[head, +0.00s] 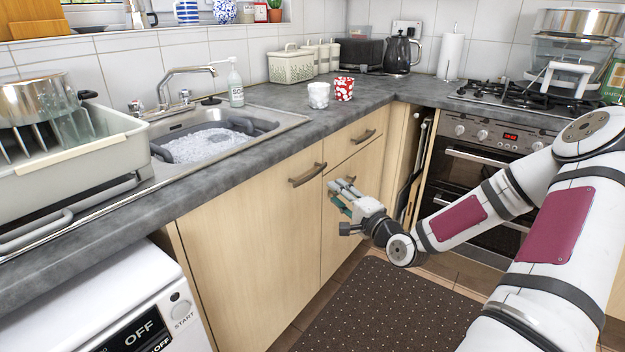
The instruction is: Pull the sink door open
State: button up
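The sink door (235,235) is a light wood cabinet door under the counter, below the sink, and it is closed. Its dark bar handle (308,174) runs across near the top right corner. My gripper (337,196) is in front of the narrower cupboard door to the right of the sink door, a little right of and below the handle. It appears apart from the handle and holds nothing that I can see. The fingers overlap at this angle, so their opening is unclear. They hide part of the cupboard door behind.
The soapy sink (215,143) and a dish rack (60,160) are above. A drawer handle (364,136) is above the narrower cupboard. A white appliance (110,300) stands at lower left, the oven (480,170) at right. A dark mat (385,315) covers the floor in front.

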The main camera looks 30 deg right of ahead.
aim_at(314, 175)
jog(key=w+b, duration=0.1)
jog(key=w, duration=0.3)
jog(key=w+b, duration=0.1)
jog(key=w, duration=0.7)
jog(key=shift+w+d+b, duration=0.25)
jog(key=shift+w+b, duration=0.1)
jog(key=shift+b, duration=0.05)
grip_shut()
